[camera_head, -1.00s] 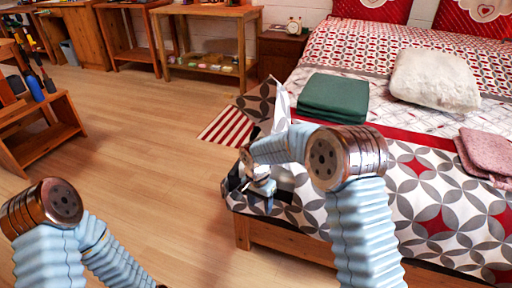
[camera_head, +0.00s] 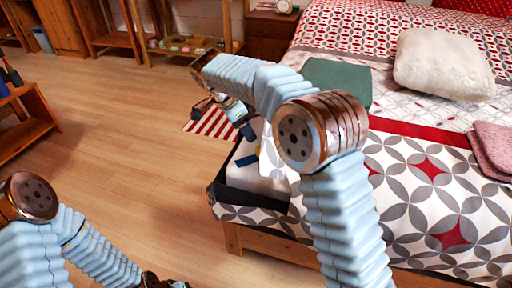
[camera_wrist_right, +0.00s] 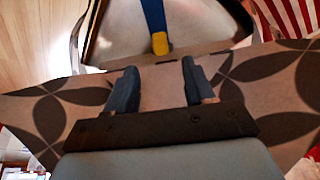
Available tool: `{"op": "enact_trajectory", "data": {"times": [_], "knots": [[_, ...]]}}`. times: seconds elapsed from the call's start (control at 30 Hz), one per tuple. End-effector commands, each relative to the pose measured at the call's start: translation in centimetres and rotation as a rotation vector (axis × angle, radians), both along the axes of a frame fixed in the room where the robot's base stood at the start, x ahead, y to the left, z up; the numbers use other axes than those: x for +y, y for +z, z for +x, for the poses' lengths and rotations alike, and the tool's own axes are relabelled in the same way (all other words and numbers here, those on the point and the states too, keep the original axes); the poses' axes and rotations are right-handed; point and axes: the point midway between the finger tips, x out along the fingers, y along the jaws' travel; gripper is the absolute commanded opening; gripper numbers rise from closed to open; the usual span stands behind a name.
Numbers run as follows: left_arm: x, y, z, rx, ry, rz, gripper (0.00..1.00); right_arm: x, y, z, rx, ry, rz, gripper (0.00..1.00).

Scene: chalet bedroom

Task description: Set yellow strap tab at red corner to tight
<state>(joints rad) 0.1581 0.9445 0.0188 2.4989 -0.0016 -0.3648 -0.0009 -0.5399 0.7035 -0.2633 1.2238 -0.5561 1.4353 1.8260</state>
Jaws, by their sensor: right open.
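The yellow strap tab (camera_wrist_right: 160,43) sits at the end of a blue strap (camera_wrist_right: 153,15) on a pale surface with a dark edge in the right wrist view. In the head view, the blue strap (camera_head: 247,159) shows small at the bed's near left corner. My right gripper (camera_wrist_right: 158,88) is open and empty. Its two fingers point towards the tab, with the tab between their lines but beyond the tips, apart from them. I cannot make out a red corner mark. My left gripper's fingers are not in view.
The bed (camera_head: 440,215) has a grey, white and red patterned cover. A green folded blanket (camera_head: 338,82), a cream pillow (camera_head: 443,64) and pink folded cloth (camera_head: 494,147) lie on it. A striped rug (camera_head: 212,123) is beside it. The wooden floor (camera_head: 120,150) at left is clear.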

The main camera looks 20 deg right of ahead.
Motion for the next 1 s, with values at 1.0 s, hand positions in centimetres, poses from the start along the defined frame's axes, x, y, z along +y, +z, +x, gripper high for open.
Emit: {"op": "enact_trajectory", "data": {"times": [1.0], "knots": [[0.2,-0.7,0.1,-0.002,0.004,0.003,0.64,-3.8,-9.5,0.7,0.001,0.003,0.001,0.32]]}}
